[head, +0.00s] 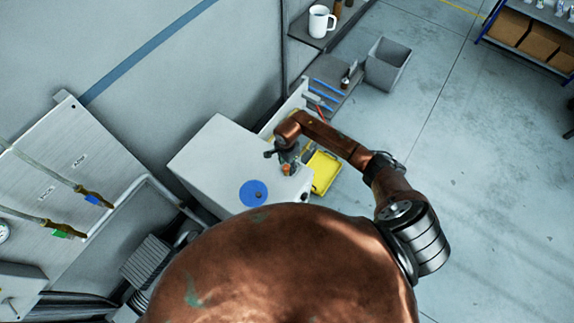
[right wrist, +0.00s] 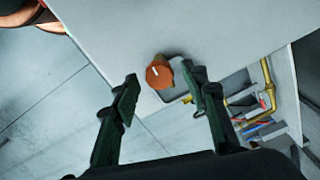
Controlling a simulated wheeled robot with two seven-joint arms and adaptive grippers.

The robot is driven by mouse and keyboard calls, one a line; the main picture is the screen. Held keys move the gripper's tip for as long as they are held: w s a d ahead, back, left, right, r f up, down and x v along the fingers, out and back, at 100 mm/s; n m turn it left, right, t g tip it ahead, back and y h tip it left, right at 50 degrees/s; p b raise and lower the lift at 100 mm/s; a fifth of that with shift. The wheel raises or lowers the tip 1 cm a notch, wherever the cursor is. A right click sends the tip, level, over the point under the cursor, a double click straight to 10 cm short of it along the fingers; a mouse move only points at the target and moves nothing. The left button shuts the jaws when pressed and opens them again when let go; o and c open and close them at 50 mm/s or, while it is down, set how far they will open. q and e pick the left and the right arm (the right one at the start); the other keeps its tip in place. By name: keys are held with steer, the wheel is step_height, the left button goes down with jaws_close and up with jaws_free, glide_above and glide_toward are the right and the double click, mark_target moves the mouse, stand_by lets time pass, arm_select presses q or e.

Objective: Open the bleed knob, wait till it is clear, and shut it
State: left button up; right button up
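The bleed knob, orange with a white mark, shows in the right wrist view (right wrist: 159,73) on the face of a pale grey cabinet (right wrist: 205,35). In the head view the knob (head: 287,170) is small, at the right end of the cabinet (head: 220,150). My right gripper (right wrist: 163,82) is open, its dark fingers on either side of the knob in that view; I cannot tell whether either touches it. In the head view the right gripper (head: 284,156) is at the knob and partly hides it. My left gripper is not in view. No bled fluid can be made out.
A blue disc (head: 253,193) lies on the cabinet top. A yellow tray (head: 326,172) is right of the cabinet. Brass pipe (right wrist: 267,85) runs beside it. A shelf holds a white mug (head: 321,21); a grey bin (head: 388,64) stands nearby. Floor at right is free.

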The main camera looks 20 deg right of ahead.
jaws_close()
steer(key=shift+d, duration=0.1)
stand_by(0.3)
